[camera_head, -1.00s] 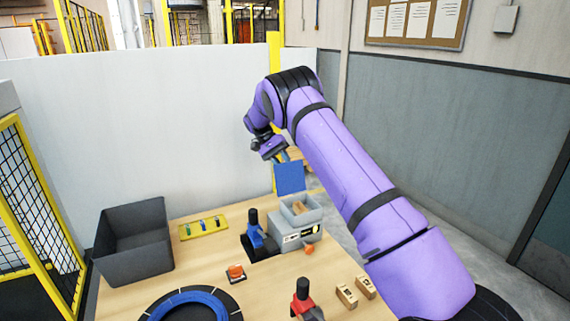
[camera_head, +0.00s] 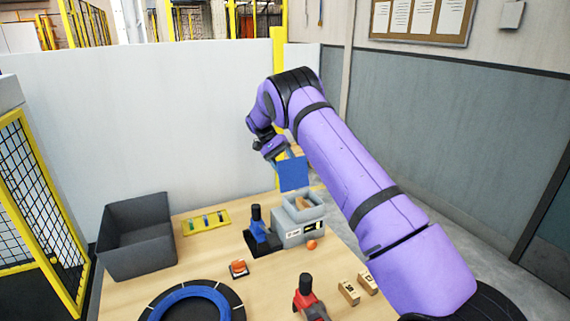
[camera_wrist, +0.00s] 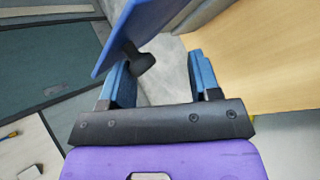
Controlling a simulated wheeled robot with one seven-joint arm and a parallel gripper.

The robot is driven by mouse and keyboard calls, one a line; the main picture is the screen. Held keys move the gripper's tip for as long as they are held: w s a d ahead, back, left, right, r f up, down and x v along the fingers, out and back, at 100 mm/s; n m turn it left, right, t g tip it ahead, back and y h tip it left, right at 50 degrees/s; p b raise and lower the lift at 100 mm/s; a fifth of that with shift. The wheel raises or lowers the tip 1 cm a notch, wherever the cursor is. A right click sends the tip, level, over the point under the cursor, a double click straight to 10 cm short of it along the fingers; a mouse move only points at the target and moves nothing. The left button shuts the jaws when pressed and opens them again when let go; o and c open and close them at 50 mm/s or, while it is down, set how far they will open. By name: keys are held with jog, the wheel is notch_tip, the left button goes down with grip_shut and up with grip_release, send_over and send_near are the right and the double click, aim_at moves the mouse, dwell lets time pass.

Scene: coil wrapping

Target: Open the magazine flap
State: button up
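The magazine is a grey box (camera_head: 287,236) at the back right of the table, with its top open and a tan piece inside. Its blue flap (camera_head: 293,174) stands raised above the box in the head view. In the wrist view the flap (camera_wrist: 135,28) crosses the upper left, with a black knob (camera_wrist: 141,62) on its face. My gripper (camera_wrist: 162,75) is open, its two blue fingers well apart. The knob is close to the left finger; whether they touch I cannot tell. In the head view my gripper (camera_head: 286,155) is just above the flap's upper edge.
A dark grey bin (camera_head: 137,240) and a yellow tray (camera_head: 206,222) stand at the left. A blue-handled device (camera_head: 257,232) is beside the magazine. A blue coil (camera_head: 190,304), an orange button (camera_head: 238,267), a red-handled tool (camera_head: 306,290) and wooden blocks (camera_head: 349,292) lie nearer.

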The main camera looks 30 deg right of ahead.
jog(key=shift+w+r, duration=0.1)
jog(key=shift+r, duration=0.05)
jog(key=v, duration=0.7)
dwell(0.5)
jog(key=shift+r, duration=0.2)
